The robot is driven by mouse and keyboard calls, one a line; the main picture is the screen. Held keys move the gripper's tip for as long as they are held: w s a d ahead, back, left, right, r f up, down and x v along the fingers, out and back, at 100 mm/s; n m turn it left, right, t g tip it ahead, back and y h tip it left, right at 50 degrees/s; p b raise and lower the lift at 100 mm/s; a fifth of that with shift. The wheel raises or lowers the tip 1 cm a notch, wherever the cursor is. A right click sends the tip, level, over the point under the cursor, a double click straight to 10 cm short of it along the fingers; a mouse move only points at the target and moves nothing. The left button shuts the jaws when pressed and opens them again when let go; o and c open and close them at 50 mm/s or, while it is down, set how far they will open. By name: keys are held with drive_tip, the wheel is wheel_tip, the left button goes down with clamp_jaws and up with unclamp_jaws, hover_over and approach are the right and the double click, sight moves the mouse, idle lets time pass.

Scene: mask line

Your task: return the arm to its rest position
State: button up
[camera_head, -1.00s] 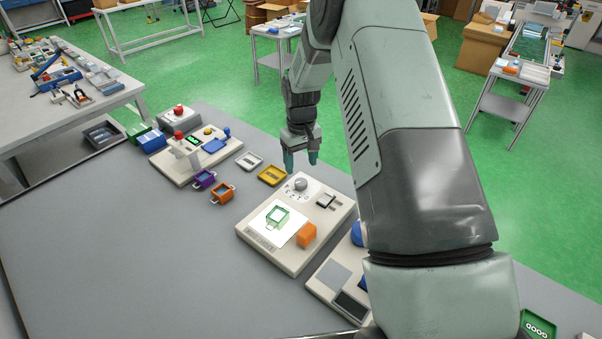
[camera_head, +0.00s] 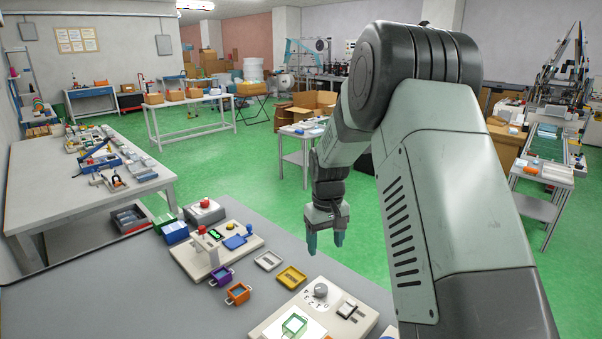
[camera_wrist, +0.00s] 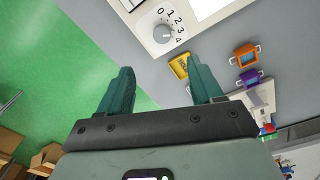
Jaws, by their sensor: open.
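My gripper (camera_head: 326,240) hangs with its fingers pointing down at the far edge of the grey table (camera_head: 130,300), above the green floor. In the wrist view my gripper (camera_wrist: 158,92) shows two teal fingers spread wide with nothing between them. The yellow tray (camera_head: 291,278) lies on the table to the left of the gripper and also shows beside the right finger in the wrist view (camera_wrist: 180,67). The dial machine (camera_head: 270,325) with its numbered knob stands at the table's front right, apart from the gripper.
An orange frame (camera_head: 238,294), a purple frame (camera_head: 222,277) and a grey tray (camera_head: 268,261) lie on the table. A beige station (camera_head: 190,258) with a red button stands behind them. A side table (camera_head: 85,190) is at the left. The table's left front is bare.

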drive_tip(key=s+d+r+m+t, duration=0.1)
drive_tip(key=s+r, duration=0.5)
drive_tip(key=r, duration=0.4)
drive_tip(key=s+d+r+t, duration=0.1)
drive_tip(key=s+r, duration=0.6)
drive_tip(key=r, duration=0.2)
drive_tip(key=s+d+r+m+t, duration=0.1)
drive_tip(key=s+r, duration=0.1)
drive_tip(key=s, duration=0.8)
drive_tip(key=s+r+m+t, duration=0.1)
drive_tip(key=s+r+t, duration=0.1)
drive_tip(key=s, duration=0.8)
drive_tip(key=shift+s+d+r+m, duration=0.4)
drive_tip(key=shift+r, duration=0.05)
